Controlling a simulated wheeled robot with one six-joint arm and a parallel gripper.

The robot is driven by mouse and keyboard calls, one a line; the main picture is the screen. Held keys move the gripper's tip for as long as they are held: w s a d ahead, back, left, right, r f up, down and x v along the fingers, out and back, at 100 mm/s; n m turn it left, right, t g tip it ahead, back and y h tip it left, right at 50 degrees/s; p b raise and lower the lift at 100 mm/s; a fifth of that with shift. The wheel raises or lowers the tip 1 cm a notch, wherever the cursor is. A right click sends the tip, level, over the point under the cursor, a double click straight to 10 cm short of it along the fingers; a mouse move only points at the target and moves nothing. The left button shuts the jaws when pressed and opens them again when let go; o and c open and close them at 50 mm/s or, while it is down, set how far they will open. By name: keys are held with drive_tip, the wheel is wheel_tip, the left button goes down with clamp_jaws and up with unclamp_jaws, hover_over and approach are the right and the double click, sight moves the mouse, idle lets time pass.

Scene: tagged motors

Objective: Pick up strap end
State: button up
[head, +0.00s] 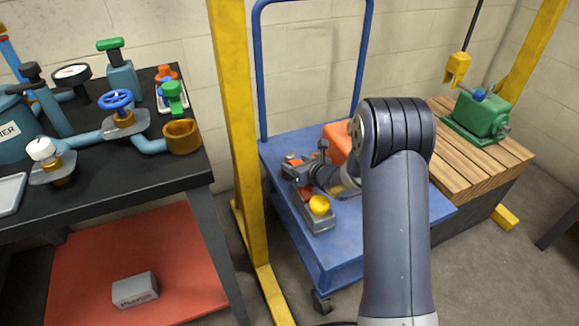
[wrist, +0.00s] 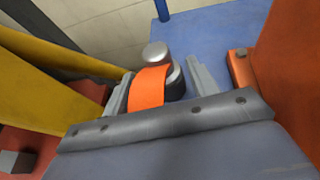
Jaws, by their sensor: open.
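The strap end, a short orange band (wrist: 150,88), shows in the wrist view, lying against a grey round-topped post (wrist: 156,54). My gripper (wrist: 160,70) is open, with one finger on each side of the strap. The left finger is close beside the strap's left edge; a wider gap shows on the right. I cannot tell whether either finger touches it. In the head view my gripper is low over the blue cart (head: 345,270), partly hidden by my own arm, and the strap is too small there to make out surely.
A large orange block (wrist: 290,75) stands close on the right of my gripper. A yellow post (head: 236,120) rises left of the cart. A yellow knob on a grey base (head: 319,225) sits at the cart's front. A wooden platform (head: 475,160) carries a green motor (head: 478,117).

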sight(292, 161)
drive_tip(key=x, duration=0.3)
drive_tip(key=shift+w+a+f, duration=0.15)
drive_tip(key=shift+c, duration=0.6)
drive_tip(key=c, duration=1.1)
